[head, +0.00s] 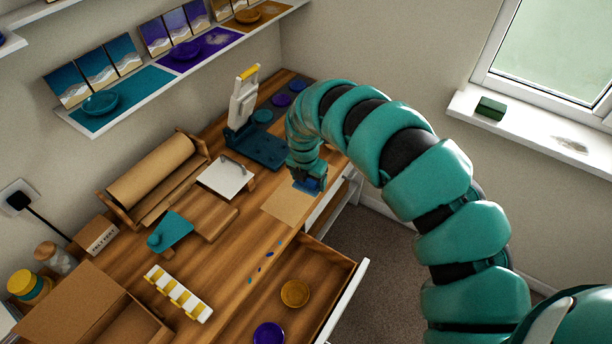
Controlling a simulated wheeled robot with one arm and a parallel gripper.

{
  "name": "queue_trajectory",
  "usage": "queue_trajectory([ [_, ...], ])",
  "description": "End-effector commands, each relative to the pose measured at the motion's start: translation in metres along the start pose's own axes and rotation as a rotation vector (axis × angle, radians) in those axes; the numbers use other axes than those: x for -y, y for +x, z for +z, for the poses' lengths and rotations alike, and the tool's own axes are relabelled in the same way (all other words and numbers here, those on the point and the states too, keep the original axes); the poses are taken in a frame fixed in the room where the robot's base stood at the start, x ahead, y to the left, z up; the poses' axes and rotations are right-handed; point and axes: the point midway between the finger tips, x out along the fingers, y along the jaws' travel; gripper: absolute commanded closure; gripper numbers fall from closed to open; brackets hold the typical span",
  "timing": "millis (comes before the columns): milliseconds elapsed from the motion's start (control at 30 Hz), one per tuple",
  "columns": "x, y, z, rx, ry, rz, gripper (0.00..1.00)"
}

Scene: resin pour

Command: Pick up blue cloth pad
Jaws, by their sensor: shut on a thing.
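My gripper (307,176) is at the end of my teal arm, over the right edge of the wooden bench (255,225), pointing down. It is shut on the blue cloth pad (309,184), which shows as a small dark blue patch at the fingertips. The fingers are small here, and the gripper hides part of the pad. The pad is at the far edge of a brown paper sheet (290,206). I cannot tell whether the pad touches the bench.
A blue press-like stand (262,147) is behind and left of my gripper. A white plate (225,177) lies left. An open drawer (329,262) juts out in front, with an orange dish (295,293) and a purple dish (268,334).

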Motion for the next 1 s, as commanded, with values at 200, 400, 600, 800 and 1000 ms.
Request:
queue_trajectory([
  [200,0.015,-0.009,-0.003,-0.002,0.000,-0.004,0.46],
  [400,0.039,-0.026,-0.008,-0.001,-0.001,-0.002,0.46],
  [600,0.058,-0.032,-0.013,-0.003,0.000,-0.003,0.46],
  [800,0.071,-0.038,-0.017,-0.003,0.000,0.000,0.46],
  [1000,0.076,-0.038,-0.019,-0.002,0.000,0.001,0.46],
])
